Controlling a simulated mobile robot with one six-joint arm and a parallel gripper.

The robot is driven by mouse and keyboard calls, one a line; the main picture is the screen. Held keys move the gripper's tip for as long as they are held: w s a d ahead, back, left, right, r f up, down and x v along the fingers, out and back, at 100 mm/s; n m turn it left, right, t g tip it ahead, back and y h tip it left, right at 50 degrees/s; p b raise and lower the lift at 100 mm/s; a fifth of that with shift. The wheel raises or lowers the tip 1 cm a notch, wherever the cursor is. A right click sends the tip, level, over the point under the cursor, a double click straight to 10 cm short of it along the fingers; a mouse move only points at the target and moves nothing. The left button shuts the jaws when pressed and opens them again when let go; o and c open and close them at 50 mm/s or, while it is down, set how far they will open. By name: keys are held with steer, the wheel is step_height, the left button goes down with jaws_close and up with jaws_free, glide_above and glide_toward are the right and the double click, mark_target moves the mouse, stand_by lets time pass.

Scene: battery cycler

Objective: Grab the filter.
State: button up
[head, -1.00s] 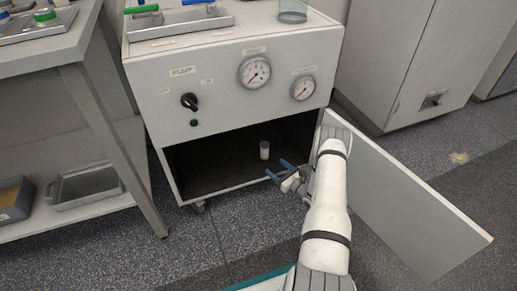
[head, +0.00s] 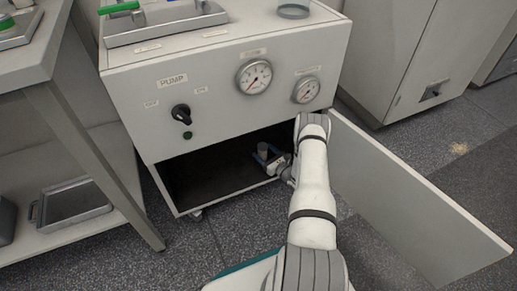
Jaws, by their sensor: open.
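The filter looks to be the small pale cylinder (head: 263,150) standing upright inside the dark lower compartment of the pump cabinet (head: 222,68). My gripper (head: 266,157) is inside the compartment opening, reaching in from the right. The cylinder's lower part is hidden by the gripper.
The cabinet door (head: 410,190) stands open to the right of my arm. The compartment floor (head: 205,185) is clear at left. A bench (head: 50,60) with a grey tray (head: 72,200) on its lower shelf stands at left. Gauges and a knob are above the opening.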

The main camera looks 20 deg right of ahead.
steer(key=shift+w+a, duration=0.2)
steer(key=shift+w, duration=0.3)
steer(key=shift+c, duration=0.5)
steer(key=c, duration=1)
